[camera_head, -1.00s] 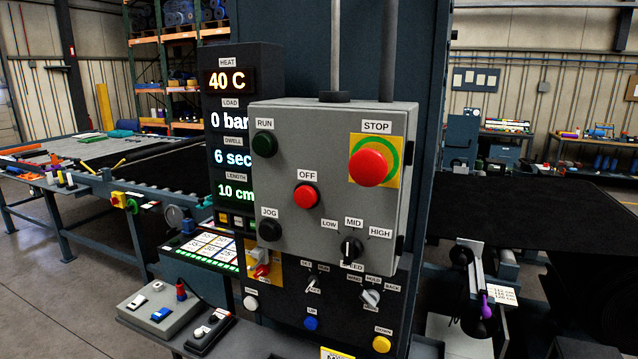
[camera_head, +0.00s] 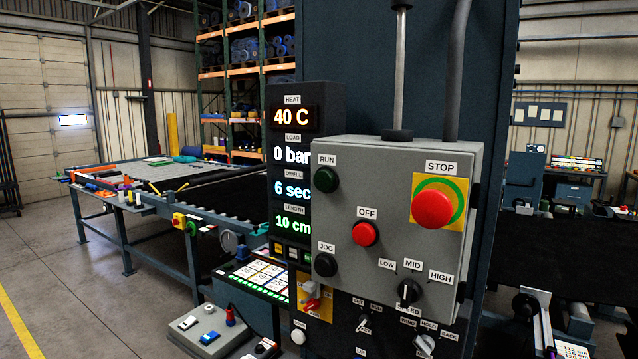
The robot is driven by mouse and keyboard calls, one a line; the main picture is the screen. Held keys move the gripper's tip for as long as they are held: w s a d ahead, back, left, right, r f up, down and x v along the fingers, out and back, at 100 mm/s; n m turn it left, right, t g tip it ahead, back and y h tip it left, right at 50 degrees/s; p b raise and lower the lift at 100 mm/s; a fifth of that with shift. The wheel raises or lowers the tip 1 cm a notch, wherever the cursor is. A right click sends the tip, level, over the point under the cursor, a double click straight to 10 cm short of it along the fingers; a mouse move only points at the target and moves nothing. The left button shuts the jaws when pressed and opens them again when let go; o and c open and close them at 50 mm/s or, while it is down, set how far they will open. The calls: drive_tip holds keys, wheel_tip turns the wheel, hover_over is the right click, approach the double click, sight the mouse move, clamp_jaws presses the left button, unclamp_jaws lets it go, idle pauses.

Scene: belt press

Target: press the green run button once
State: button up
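The green run button (camera_head: 326,179) is a dark green round button under the RUN label, at the upper left of a grey control box (camera_head: 390,270). It looks unlit. On the same box are a red OFF button (camera_head: 365,234), a large red STOP mushroom button (camera_head: 432,209) on a yellow plate, a black JOG button (camera_head: 325,265) and a black speed knob (camera_head: 409,292). The knob's exact setting is hard to tell. My gripper is not in view.
A display column (camera_head: 294,150) left of the box reads 40 C, 0 bar, 6 sec and 10 cm. A lower black panel carries more switches. A smaller grey box (camera_head: 212,330) stands low at the left. A long work table (camera_head: 130,190) lies behind. Open floor shows at far left.

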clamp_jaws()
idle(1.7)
